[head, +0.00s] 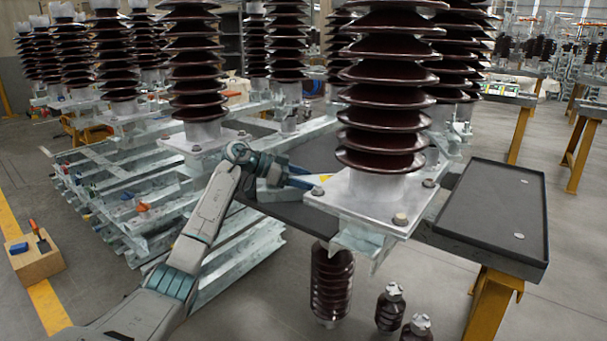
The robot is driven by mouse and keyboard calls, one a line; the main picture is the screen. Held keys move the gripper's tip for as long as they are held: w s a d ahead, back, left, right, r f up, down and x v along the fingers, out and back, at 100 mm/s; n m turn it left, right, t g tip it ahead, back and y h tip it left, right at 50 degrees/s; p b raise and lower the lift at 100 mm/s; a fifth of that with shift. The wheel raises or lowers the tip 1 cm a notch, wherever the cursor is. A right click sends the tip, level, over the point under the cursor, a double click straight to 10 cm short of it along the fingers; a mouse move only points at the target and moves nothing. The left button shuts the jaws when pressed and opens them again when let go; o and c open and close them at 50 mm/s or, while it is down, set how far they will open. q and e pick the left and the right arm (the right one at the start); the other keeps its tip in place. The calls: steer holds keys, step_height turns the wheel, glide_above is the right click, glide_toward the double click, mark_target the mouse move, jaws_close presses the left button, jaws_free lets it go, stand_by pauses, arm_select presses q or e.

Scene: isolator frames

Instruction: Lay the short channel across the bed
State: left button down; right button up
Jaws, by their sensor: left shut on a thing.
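My left gripper (303,178) reaches in over the dark work table, beside the metal base plate of the large brown insulator in front. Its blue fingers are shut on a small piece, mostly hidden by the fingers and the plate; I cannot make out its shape. A short galvanised channel (362,241) shows under the front edge of that base plate. Which surface is the bed is not clear; the dark table top (290,210) lies below my gripper. My right gripper is not in view.
Galvanised channels (150,205) lie stacked at left. Tall brown insulators (385,95) crowd the back and middle. A black tray (490,215) at right is nearly empty. Smaller insulators (331,285) stand below the front edge. A wooden block (36,262) sits on the floor at left.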

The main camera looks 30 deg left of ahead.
arm_select(q)
steer(key=c, duration=0.7)
jaws_free()
steer(key=o, duration=0.5)
steer(key=shift+s+r, duration=0.1)
